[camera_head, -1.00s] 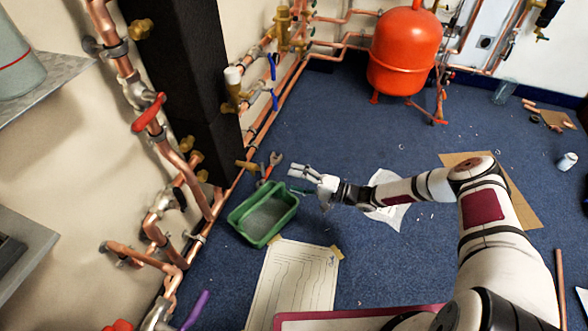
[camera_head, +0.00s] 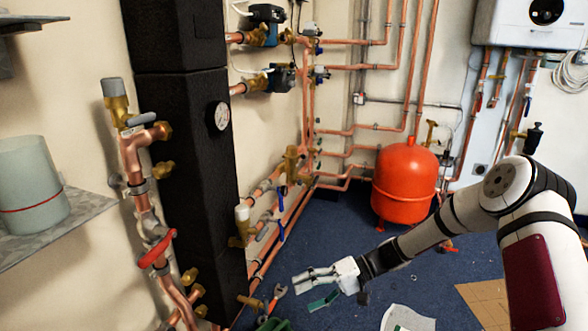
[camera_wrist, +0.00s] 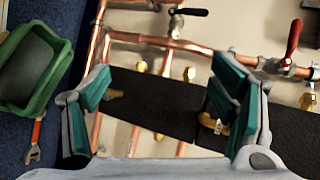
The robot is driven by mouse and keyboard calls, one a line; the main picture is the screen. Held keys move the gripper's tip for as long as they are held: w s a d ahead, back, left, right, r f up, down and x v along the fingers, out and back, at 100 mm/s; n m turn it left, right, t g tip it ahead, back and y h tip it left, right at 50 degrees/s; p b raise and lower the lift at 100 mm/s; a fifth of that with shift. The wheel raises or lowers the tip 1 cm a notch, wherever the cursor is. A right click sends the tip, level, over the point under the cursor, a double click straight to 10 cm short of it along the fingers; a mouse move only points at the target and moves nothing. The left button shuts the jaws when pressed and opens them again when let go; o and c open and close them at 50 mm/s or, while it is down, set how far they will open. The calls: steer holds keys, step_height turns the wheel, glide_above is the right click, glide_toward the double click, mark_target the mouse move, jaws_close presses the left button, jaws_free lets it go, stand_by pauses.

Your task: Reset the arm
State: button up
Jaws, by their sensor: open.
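My gripper (camera_head: 308,288) is open and empty in the head view, reaching left from my white arm, in front of the copper pipes at the foot of the black column. In the wrist view my gripper (camera_wrist: 165,88) shows its two teal-padded fingers wide apart, with nothing between them. Behind the fingers are the black column (camera_wrist: 150,98) and copper pipes (camera_wrist: 150,40). I cannot tell from these views how far the fingers are from the pipes.
A green tray (camera_wrist: 65,72) lies on the blue floor beside a red-handled wrench (camera_wrist: 36,140). In the head view a red tank (camera_head: 405,183) stands at the back. Copper pipes with valves line the wall; a grey shelf (camera_head: 85,215) juts out at left. Blue floor (camera_head: 345,235) is open before the tank.

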steer(key=s+d+r+h, duration=0.4)
steer(key=s+r+h, duration=0.1)
steer(key=s+r, duration=0.5)
steer(key=s+d+r+h, duration=0.35)
steer(key=s+r, duration=0.45)
steer(key=r, duration=0.4)
steer(key=s+d+r+m+t+h, duration=0.2)
steer(key=s+d+r, duration=0.15)
steer(key=s, duration=0.65)
steer(key=s+d+r+m+t+h, duration=0.1)
steer(key=s+d+r+h, duration=0.2)
steer(key=s, duration=0.7)
step_height(320, 180, up, 31)
steer(key=d+t+p, duration=0.1)
steer(key=t+p, duration=0.3)
steer(key=p, duration=2.6)
steer(key=shift+d+p, duration=0.3)
steer(key=shift+d, duration=0.1)
